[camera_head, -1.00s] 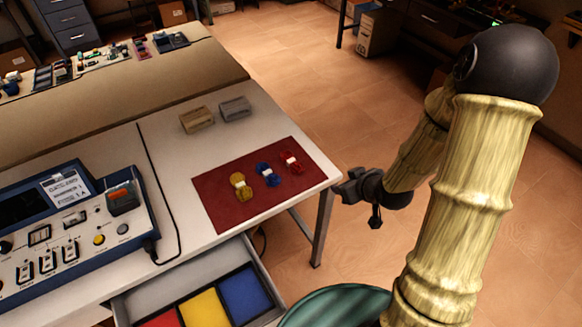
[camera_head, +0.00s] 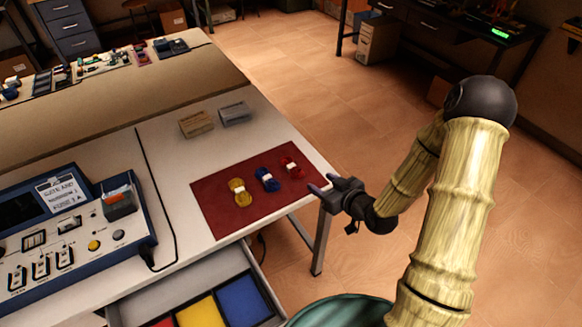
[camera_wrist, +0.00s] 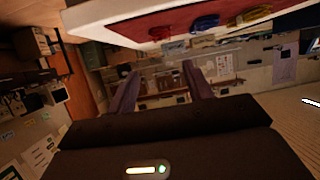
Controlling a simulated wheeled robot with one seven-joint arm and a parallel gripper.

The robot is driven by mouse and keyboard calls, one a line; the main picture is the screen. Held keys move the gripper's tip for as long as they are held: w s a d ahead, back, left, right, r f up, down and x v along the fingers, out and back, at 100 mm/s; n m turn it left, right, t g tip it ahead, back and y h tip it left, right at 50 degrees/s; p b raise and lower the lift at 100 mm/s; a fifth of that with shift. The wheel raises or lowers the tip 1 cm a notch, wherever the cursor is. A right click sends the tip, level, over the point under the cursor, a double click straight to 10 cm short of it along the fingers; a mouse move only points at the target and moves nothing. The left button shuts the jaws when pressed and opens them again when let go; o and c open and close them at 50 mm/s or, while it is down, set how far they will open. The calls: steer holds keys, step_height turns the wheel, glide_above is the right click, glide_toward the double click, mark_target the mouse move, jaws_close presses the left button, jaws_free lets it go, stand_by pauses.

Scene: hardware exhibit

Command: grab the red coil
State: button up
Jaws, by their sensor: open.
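The red coil (camera_head: 291,166) lies on the dark red mat (camera_head: 222,213) near the table's right corner. It also shows at the top of the wrist view (camera_wrist: 161,33), on the mat's near end. A blue coil (camera_head: 267,179) and a yellow coil (camera_head: 239,191) lie in a row to its left. My gripper (camera_head: 320,184) is open and empty at the table's right edge, just right of and below the red coil in the head view, apart from it. In the wrist view its two fingers (camera_wrist: 160,88) stand spread with nothing between them.
Two small boxes, one tan (camera_head: 197,123) and one grey (camera_head: 235,113), stand behind the mat. A blue-framed instrument (camera_head: 75,235) is at the left. An open drawer with red, yellow and blue sections (camera_head: 205,312) juts out below. The floor at the right is clear.

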steer(key=p, duration=0.1)
glide_toward(294, 168)
steer(key=x, duration=0.4)
steer(key=shift+w, duration=0.25)
steer(key=shift+p+x, duration=0.75)
steer(key=shift+x, duration=1.8)
steer(key=shift+s+a+f, duration=0.1)
steer(key=shift+s+a, duration=0.05)
steer(key=shift+s, duration=0.05)
steer(key=c, duration=0.7)
